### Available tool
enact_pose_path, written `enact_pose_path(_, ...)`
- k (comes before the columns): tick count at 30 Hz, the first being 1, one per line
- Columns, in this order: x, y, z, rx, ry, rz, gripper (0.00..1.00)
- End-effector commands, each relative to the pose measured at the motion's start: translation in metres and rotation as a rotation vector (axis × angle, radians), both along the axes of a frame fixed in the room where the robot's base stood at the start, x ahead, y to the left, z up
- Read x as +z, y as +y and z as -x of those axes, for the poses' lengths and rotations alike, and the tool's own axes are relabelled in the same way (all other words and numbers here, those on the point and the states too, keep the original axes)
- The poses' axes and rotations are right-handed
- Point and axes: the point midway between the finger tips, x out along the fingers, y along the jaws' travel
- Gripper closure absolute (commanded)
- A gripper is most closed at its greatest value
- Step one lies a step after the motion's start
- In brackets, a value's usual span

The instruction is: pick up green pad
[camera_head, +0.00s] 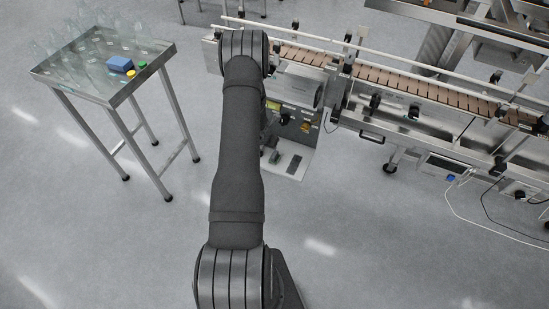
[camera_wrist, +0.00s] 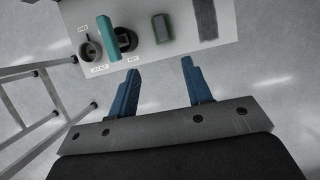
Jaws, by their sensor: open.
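In the wrist view, a small green pad (camera_wrist: 162,28) with a dark edge lies on a white board (camera_wrist: 182,42). A longer teal-green block (camera_wrist: 108,38) is left of it, seeming to rise from the board toward the camera. I cannot tell for certain which one the task means. My gripper (camera_wrist: 160,66) has two blue fingers spread apart with nothing between them. The fingertips show just below the board's near edge, with the dark-edged green pad above the gap. In the head view my arm hides the gripper; part of the white board (camera_head: 284,172) shows to its right.
A dark grey pad (camera_wrist: 204,18) and a round holder (camera_wrist: 89,50) are also on the board. A conveyor (camera_head: 400,85) runs behind at the right. A steel table (camera_head: 118,98) at the left carries clear bottles, a blue box (camera_head: 120,64) and coloured discs.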

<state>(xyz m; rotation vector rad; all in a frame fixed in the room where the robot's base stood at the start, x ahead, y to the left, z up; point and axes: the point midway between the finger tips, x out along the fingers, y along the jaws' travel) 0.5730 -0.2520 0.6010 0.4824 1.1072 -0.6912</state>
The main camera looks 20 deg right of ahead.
Motion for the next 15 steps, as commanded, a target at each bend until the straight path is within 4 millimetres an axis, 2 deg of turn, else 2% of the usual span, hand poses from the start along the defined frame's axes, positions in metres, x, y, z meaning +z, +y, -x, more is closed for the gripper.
enact_pose_path(5, -0.013, -0.005, -0.002, 0.015, 0.014, 0.016, 0.55)
enact_pose_path(15, -0.065, -0.020, -0.018, 0.013, 0.012, 0.014, 0.55)
